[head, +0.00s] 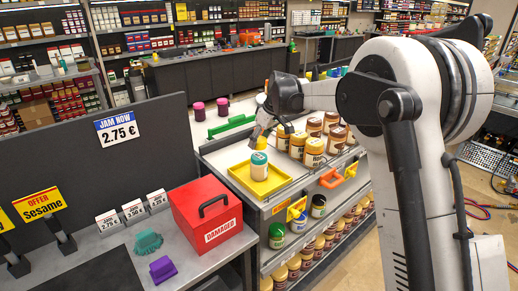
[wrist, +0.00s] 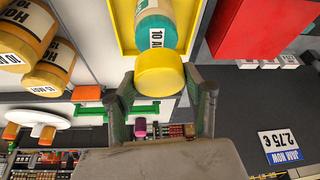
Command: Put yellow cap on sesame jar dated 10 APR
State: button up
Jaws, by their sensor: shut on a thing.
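The teal and white jar (head: 259,168) stands in the yellow tray (head: 241,183) on the counter top. In the wrist view the jar (wrist: 155,28) shows a white label with a partly visible date starting "10 A"; the rest is hidden. My gripper (wrist: 163,103) is shut on the yellow cap (wrist: 160,75), with one finger at each side of it. The cap overlaps the jar's near end in the wrist view. In the head view my gripper (head: 262,140) is right above the jar. I cannot tell whether cap and jar touch.
Several orange-brown jars (head: 313,150) stand right of the tray; some show honey labels in the wrist view (wrist: 25,30). A red box (head: 206,214) marked damaged sits on the grey counter at front left. Teal (head: 147,243) and purple (head: 162,268) objects lie near it.

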aim_at(259, 156)
jog(key=shift+f+p, duration=0.4)
jog(key=shift+f, duration=1.6)
jog(key=shift+f, duration=0.1)
jog(key=o, duration=1)
jog(key=shift+o, duration=0.2)
